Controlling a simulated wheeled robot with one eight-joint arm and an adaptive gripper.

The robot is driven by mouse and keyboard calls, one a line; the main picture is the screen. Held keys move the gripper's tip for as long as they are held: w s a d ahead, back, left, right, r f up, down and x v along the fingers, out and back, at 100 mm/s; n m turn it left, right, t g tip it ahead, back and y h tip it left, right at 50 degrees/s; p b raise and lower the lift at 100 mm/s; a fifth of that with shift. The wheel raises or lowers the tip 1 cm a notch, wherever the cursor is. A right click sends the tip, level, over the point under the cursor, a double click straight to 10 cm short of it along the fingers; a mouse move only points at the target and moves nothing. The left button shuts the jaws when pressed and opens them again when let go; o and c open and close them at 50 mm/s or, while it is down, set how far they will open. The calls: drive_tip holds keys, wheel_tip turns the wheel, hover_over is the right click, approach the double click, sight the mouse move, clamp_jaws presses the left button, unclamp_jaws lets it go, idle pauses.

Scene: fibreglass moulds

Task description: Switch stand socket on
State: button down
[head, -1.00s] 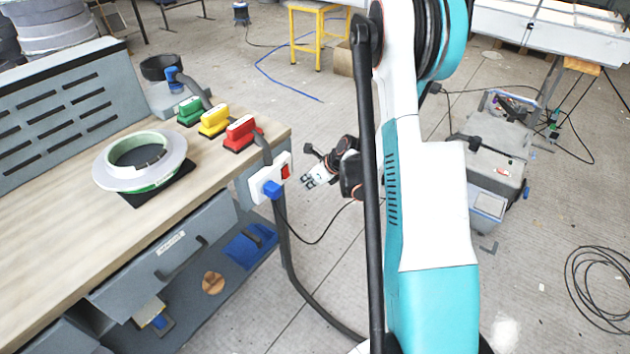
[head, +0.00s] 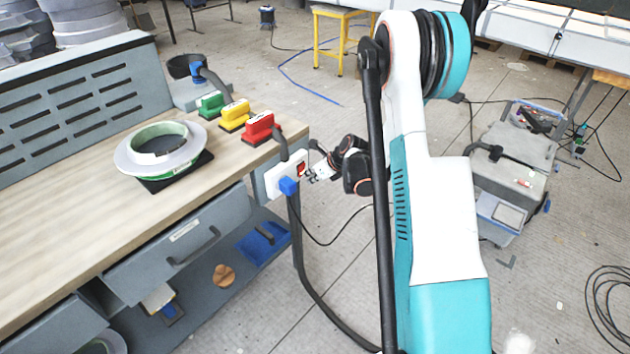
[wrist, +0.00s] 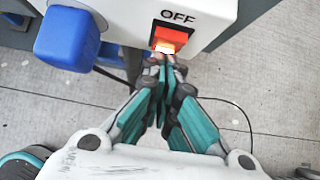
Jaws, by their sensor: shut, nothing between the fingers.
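The stand socket (head: 272,184) is a white box on the end of the workbench, with a blue plug (head: 288,186) in it. Its red rocker switch (head: 301,168) faces my gripper (head: 311,175). In the wrist view the switch (wrist: 169,36) sits below the word OFF on the white socket (wrist: 215,14), and its lower part glows orange-white. My gripper (wrist: 168,66) is shut and empty, its tips right at the lower edge of the switch. I cannot tell whether they press on it. The blue plug (wrist: 67,40) is left of the tips.
A black cable hangs from the plug to the floor. Red (head: 258,128), yellow (head: 234,115) and green (head: 210,104) blocks and a round mould (head: 160,150) stand on the workbench (head: 70,205). A grey toolbox (head: 512,175) is at right. Floor right of the bench is mostly clear.

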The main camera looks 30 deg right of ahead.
drive_tip(key=shift+r+p, duration=0.35)
drive_tip(key=shift+r, duration=0.5)
